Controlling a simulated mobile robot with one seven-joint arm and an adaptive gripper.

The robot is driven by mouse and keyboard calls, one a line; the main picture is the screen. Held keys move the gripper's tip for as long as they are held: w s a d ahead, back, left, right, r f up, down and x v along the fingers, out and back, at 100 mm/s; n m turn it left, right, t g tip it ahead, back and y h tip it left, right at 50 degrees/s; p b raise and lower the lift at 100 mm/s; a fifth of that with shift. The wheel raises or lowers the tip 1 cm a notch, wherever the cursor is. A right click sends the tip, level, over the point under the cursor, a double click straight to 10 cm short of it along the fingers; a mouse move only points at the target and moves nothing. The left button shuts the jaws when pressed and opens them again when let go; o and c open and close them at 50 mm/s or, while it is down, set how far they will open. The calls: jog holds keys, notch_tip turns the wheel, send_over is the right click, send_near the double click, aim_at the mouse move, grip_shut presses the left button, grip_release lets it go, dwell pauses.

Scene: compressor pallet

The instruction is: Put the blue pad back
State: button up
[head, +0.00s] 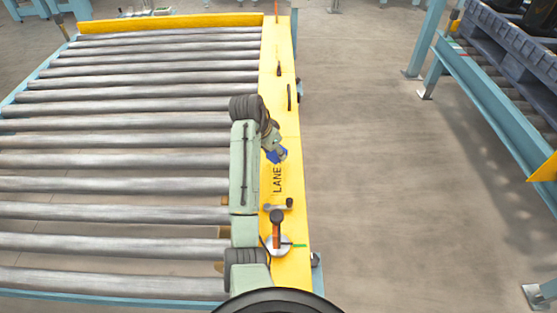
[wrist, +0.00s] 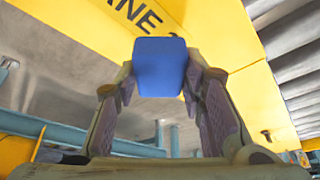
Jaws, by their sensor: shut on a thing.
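The blue pad (head: 278,156) shows in the head view above the yellow rail (head: 288,180), close to the word LANE. In the wrist view the blue pad (wrist: 160,67) is a block held between both fingers. My gripper (wrist: 160,84) is shut on it, with a finger on each side. In the head view my gripper (head: 274,146) is partly hidden by my arm. The yellow rail (wrist: 235,30) shows behind the pad in the wrist view. I cannot tell whether the pad touches the rail.
A roller conveyor (head: 130,155) lies left of the rail. A lever with an orange end (head: 277,228) and a small grey handle (head: 278,206) sit on the rail's near part. Open floor (head: 370,180) lies right. A blue frame (head: 485,95) bears a dark pallet (head: 510,50).

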aim_at(276, 160)
jog(key=shift+f, duration=2.2)
jog(key=o, duration=1.2)
jog(key=shift+f, duration=0.1)
jog(key=p+v, duration=0.2)
jog(key=v, duration=1)
